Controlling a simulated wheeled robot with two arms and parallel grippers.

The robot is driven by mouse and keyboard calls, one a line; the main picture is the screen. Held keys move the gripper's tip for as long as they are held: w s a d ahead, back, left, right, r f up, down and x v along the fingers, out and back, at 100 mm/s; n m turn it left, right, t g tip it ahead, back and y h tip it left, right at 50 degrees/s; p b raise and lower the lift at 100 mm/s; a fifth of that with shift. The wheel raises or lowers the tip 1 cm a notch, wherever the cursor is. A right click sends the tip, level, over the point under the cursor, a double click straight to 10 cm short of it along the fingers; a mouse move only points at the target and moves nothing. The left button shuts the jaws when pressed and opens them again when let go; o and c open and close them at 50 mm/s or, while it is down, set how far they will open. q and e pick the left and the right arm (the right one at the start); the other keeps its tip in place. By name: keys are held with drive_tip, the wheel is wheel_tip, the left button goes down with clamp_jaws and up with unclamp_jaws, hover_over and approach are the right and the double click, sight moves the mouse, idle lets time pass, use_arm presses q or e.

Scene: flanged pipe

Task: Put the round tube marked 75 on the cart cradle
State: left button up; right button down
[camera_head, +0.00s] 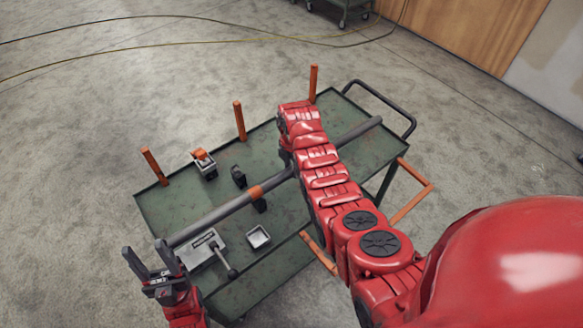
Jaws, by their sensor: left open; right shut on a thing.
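A long dark grey round tube (222,211) with an orange band lies slantwise over the green cart (165,210). Its far end (362,129) shows beyond my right arm. No number can be read on it. My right gripper (286,158) is mostly hidden behind its own red wrist and is shut on the tube near its middle. Dark blocks (259,205) show under and beside the tube by the orange band; whether they are the cradle and whether the tube rests on them, I cannot tell. My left gripper (147,252) is open and empty, just off the tube's near left end.
A grey vise-like device (203,250) with a lever and a small square tray (258,237) sit on the cart's near side. A small orange-topped device (203,162) sits farther back. Orange posts (240,121) stand along the far edge. Cables (200,18) cross the floor.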

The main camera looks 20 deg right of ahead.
sight(292, 167)
drive_tip(key=shift+f+b, duration=0.55)
idle(0.5)
drive_tip(key=shift+c, duration=1.5)
unclamp_jaws()
drive_tip(key=shift+f, duration=0.1)
drive_tip(key=shift+w+r, duration=0.1)
drive_tip(key=shift+r, duration=0.45)
wheel_tip(292, 167, up, 4)
drive_tip(key=shift+r+b, duration=0.25)
drive_tip(key=shift+b, duration=0.75)
wheel_tip(292, 167, up, 3)
drive_tip(key=shift+r+p, duration=0.1)
drive_tip(key=shift+p, duration=0.7)
wheel_tip(292, 167, up, 9)
drive_tip(key=p, duration=0.8)
